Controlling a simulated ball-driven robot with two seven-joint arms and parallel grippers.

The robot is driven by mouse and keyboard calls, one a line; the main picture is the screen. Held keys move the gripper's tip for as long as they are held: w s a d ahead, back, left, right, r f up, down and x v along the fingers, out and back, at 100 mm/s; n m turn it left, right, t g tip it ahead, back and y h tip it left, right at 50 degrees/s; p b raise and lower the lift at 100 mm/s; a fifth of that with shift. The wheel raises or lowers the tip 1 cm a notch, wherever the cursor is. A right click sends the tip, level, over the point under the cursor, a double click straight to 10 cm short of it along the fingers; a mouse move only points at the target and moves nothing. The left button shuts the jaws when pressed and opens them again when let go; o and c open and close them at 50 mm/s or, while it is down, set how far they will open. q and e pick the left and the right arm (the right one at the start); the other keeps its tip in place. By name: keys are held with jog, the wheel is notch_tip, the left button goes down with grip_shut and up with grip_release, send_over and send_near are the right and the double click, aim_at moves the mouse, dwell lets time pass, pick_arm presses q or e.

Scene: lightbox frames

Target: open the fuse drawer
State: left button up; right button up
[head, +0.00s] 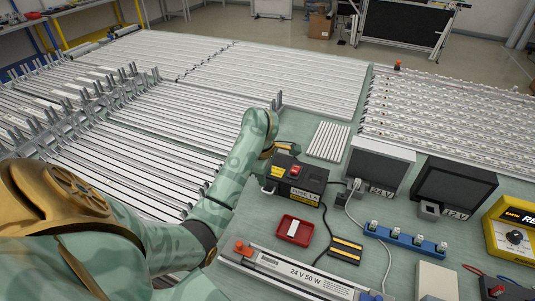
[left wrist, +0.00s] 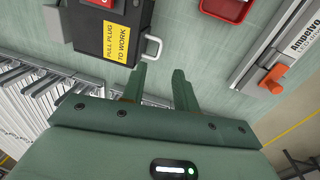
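The black fuse box (head: 310,181) stands on the green bench, with a red switch (head: 294,170), a yellow label and a white label starting "FUSE". In the left wrist view the box (left wrist: 102,25) shows a "PULL PLUG TO WORK" label. A grey loop handle (left wrist: 152,47) sticks out from its side; the drawer looks closed, though its seam cannot be made out. My left gripper (left wrist: 162,78) is open and empty, its fingers apart and just short of the handle. My right gripper is out of view.
A red tray (head: 281,233) and a long 24 V 50 W unit (head: 300,272) lie in front of the box. Dark-faced units (head: 379,164) stand to its right, a blue strip (head: 405,240) before them. Metal rails (head: 150,120) fill the bench's left and back.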

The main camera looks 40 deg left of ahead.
aim_at(267, 193)
pick_arm(q)
jog(key=f+b, duration=0.1)
jog(key=f, duration=0.4)
jog(key=w+f+b, duration=0.1)
jog(key=f, duration=0.1)
jog(key=shift+w+a+f+b, duration=0.1)
jog(key=shift+a+f+b, duration=0.15)
jog(key=shift+f+b, duration=0.1)
grip_shut()
